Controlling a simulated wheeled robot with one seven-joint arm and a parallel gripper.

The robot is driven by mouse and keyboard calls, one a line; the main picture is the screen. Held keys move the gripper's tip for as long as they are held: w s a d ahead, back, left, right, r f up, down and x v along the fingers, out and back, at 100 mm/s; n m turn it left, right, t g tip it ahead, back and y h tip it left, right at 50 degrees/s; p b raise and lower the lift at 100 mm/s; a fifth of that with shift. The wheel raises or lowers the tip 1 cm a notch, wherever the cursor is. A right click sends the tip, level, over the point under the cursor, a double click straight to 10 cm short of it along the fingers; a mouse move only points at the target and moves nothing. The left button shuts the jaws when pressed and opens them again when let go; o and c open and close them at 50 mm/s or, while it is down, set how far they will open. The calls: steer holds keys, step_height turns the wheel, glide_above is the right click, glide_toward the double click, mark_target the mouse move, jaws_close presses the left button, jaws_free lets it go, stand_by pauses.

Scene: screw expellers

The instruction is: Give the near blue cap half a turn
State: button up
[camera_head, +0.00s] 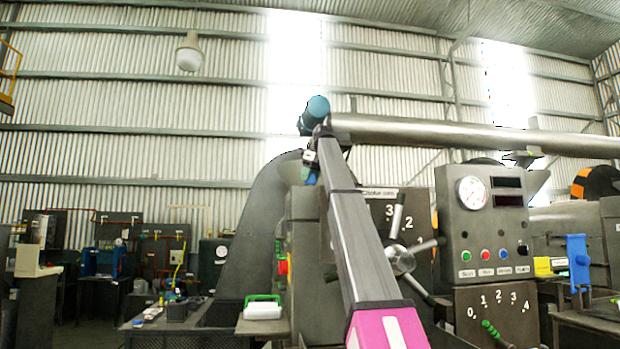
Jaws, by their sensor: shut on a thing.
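My arm rises from the bottom centre, with a magenta part low down and a long dark grey link leaning up and left. A blue-green rounded piece (317,106) shows at the top of this link, by the left end of a long metal pipe. I cannot tell whether it is a cap or part of my arm. A small blue piece (310,179) shows just left of the link, partly hidden by it. I cannot make out the near blue cap for certain. My gripper and its fingertips do not show; the link may hide them.
A grey control panel (487,225) with a gauge and coloured buttons stands right of my arm. A spoked handwheel (401,259) is close beside the link. The metal pipe (450,134) runs across behind. A blue clamp (577,262) is at the right. Benches with equipment stand at the left.

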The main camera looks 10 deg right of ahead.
steer(key=shift+m, duration=0.4)
steer(key=shift+r+m+t+h, duration=0.1)
steer(key=shift+m+t+h, duration=0.3)
steer(key=shift+m, duration=0.9)
steer(key=shift+m+t+h, duration=0.1)
steer(key=shift+m+h, duration=0.5)
steer(key=shift+m, duration=0.7)
steer(key=o, duration=0.9)
